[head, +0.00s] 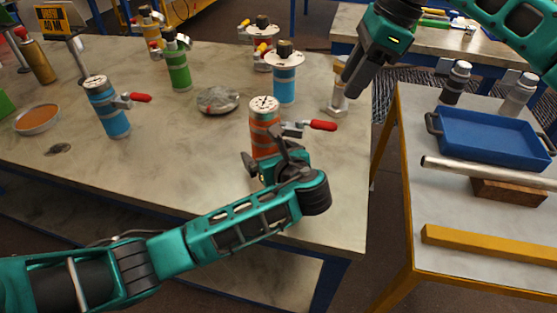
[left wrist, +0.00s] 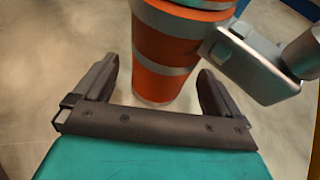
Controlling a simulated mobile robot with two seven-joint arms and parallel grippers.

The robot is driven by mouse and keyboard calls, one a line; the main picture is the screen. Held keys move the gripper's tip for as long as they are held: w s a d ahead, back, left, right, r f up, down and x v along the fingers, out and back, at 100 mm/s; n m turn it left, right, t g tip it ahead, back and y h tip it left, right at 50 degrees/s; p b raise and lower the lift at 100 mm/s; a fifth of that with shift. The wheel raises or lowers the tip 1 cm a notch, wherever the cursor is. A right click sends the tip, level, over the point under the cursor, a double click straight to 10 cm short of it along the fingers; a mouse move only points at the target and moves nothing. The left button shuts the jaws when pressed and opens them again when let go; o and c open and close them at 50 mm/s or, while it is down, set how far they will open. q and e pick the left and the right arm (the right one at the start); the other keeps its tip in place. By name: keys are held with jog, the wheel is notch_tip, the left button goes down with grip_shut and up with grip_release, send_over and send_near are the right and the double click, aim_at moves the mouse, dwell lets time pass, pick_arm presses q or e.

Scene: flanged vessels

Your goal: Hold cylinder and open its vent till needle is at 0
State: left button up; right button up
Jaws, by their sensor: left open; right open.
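An orange cylinder (head: 263,137) with silver bands and a gauge (head: 264,104) on top stands upright near the table's right front. A metal vent with a red lever (head: 322,125) sticks out to its right. The needle is too small to read. My left gripper (head: 264,162) is open, low at the near side of this cylinder. In the left wrist view the orange cylinder (left wrist: 163,65) stands between and just beyond the open fingers (left wrist: 157,88), with no clear grip, and the metal vent body (left wrist: 250,65) is at right. My right gripper (head: 352,82) is open above the table's right edge, away from the cylinder.
A blue cylinder with a red lever (head: 108,110) stands at left. A green cylinder (head: 178,65), another blue one (head: 284,85) and a grey dish (head: 217,100) are behind. A bowl (head: 37,120) is far left. A side table (head: 480,215) with a blue tray (head: 490,137) is at right.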

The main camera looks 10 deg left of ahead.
pick_arm(q)
jog(key=shift+x, duration=1.4)
jog(key=c, duration=1.5)
jog(key=shift+c, duration=0.2)
